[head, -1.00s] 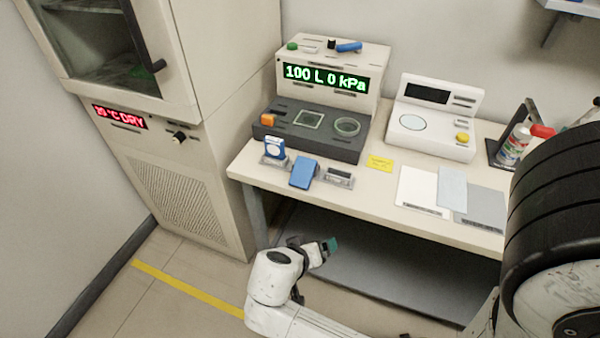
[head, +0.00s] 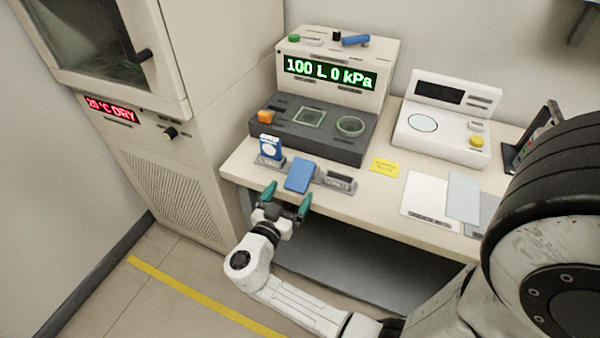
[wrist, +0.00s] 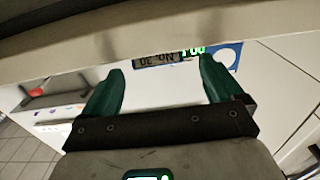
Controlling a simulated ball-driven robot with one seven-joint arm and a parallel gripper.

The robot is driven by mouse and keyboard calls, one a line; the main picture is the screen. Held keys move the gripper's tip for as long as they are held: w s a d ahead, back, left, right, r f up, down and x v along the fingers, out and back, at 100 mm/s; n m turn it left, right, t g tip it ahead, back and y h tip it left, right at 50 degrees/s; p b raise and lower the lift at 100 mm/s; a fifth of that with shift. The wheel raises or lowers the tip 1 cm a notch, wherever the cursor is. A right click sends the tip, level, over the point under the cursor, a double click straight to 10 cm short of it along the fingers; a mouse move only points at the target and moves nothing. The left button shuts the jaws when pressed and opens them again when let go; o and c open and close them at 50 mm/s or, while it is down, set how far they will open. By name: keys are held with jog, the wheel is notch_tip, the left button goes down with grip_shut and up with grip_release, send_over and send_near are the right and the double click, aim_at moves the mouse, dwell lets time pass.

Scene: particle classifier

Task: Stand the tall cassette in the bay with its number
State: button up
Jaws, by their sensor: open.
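A plain blue cassette (head: 299,176) rests on the bench near its front edge, between two small grey bays; it looks tilted or lying. The left bay (head: 269,163) holds a blue and white piece (head: 270,146), upright. The right bay (head: 338,182) has a dark label plate and looks empty. My gripper (head: 287,198), with green fingers, is open and empty, just in front of the bench edge below the blue cassette. In the wrist view the open fingers (wrist: 160,85) point at the bench edge; an upside-down plate (wrist: 159,60) seems to read "No. 30".
The bench edge (head: 390,220) lies close ahead of my gripper. Behind the bays stands a dark-based instrument (head: 330,73) reading "100 L 0 kPa". A yellow note (head: 385,167) and white sheet (head: 425,196) lie to the right. A cabinet (head: 165,180) stands left.

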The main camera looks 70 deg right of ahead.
aim_at(296, 182)
jog(key=d, duration=0.1)
jog(key=d+p, duration=0.2)
jog(key=d, duration=0.1)
jog(key=shift+s+r, duration=0.2)
jog(key=shift+r, duration=0.05)
jog(key=shift+d+f, duration=0.15)
jog(key=shift+d, duration=0.5)
jog(key=shift+c, duration=0.2)
jog(key=c, duration=1.1)
jog(key=shift+c, duration=0.2)
jog(key=shift+r, duration=0.2)
